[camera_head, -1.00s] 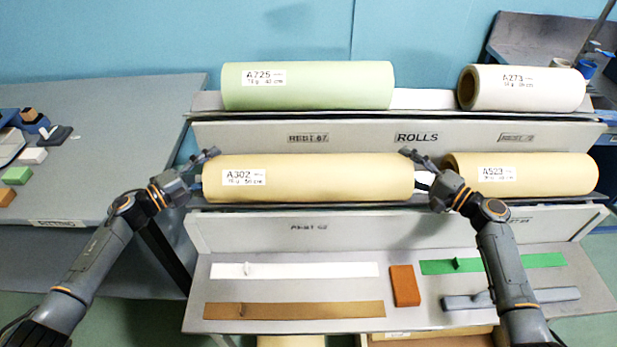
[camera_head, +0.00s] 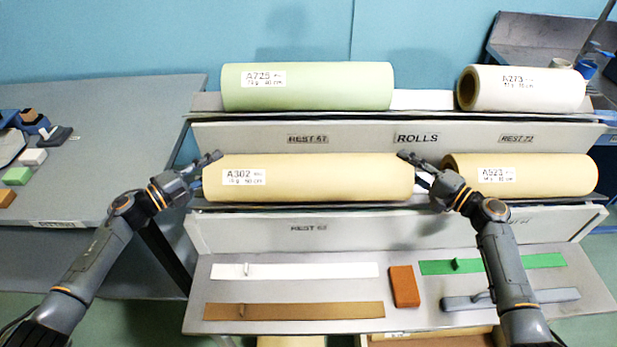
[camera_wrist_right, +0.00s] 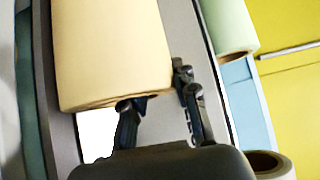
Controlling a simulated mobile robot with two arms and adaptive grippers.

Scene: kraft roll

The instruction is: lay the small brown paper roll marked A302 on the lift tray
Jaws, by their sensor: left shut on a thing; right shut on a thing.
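The brown paper roll A302 (camera_head: 310,178) lies level on the middle shelf of the rack, label facing me. My left gripper (camera_head: 204,170) is shut on its left end, with one finger over the roll's top edge. My right gripper (camera_head: 411,168) is shut on its right end. In the right wrist view the roll (camera_wrist_right: 110,50) shows one finger at its end face and the other along its outer side, so the fingers (camera_wrist_right: 158,98) straddle its wall. The inner fingertip is hidden. I cannot identify a lift tray in these views.
Roll A523 (camera_head: 525,175) lies close to the right of my right gripper. Green roll A725 (camera_head: 310,88) and white roll A273 (camera_head: 525,90) lie on the shelf above. The lower shelf (camera_head: 300,290) holds strips and an orange block (camera_head: 404,287). A grey table (camera_head: 120,130) stands left.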

